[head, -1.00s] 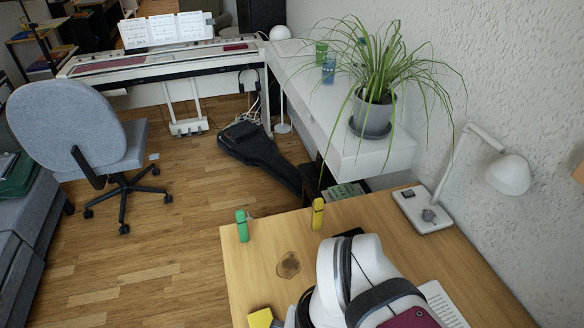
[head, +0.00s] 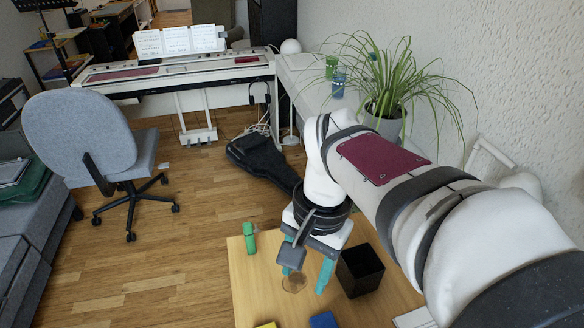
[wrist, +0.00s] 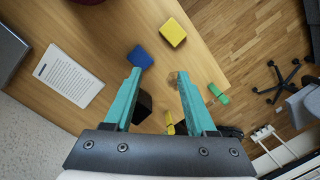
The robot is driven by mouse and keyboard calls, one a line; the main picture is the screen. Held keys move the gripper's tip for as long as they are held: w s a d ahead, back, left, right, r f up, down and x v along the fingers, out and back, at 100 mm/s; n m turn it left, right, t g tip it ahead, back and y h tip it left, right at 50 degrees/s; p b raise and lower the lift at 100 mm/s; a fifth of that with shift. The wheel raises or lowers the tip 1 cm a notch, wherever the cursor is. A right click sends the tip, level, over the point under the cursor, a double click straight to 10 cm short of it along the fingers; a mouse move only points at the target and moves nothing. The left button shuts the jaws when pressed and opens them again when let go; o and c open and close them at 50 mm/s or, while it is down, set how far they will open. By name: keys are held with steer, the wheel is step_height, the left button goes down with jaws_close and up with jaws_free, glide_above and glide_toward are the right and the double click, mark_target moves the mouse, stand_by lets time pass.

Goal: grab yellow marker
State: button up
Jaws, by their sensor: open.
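The yellow marker (wrist: 170,124) shows in the wrist view, low in the picture between my fingers and beside the right one. In the head view my arm hides it. My gripper (head: 306,284) has teal fingers, points down over the wooden desk (head: 248,285) and is open. The wrist view shows its fingertips (wrist: 158,73) apart with nothing held between them. The marker appears nearer the finger bases than the tips in that view. I cannot tell the height gap.
A black square cup (head: 360,270) is right of my gripper. A blue block (wrist: 139,57), a yellow block (wrist: 173,32) and a printed sheet (wrist: 68,75) lie on the desk.

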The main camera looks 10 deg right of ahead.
steer(key=w+d+f+m, duration=0.2)
steer(key=w+d, duration=0.2)
steer(key=w, duration=0.4)
steer(key=w+d+f+m, duration=0.3)
steer(key=w+d, duration=0.1)
steer(key=w, duration=0.4)
steer(key=w+d+f+m+h, duration=0.1)
steer(key=w+d+f+m, duration=0.1)
steer(key=w+d, duration=0.3)
steer(key=shift+w+f+m, duration=0.15)
steer(key=shift+w+m, duration=0.15)
steer(key=shift+w, duration=0.6)
steer(key=shift+w+f+m, duration=0.15)
steer(key=shift+w+m, duration=0.15)
steer(key=shift+w, duration=0.55)
steer(key=f, duration=1.5)
steer(key=shift+d+f, duration=0.1)
steer(key=shift+d, duration=0.1)
steer(key=shift+f, duration=0.45)
jaws_close()
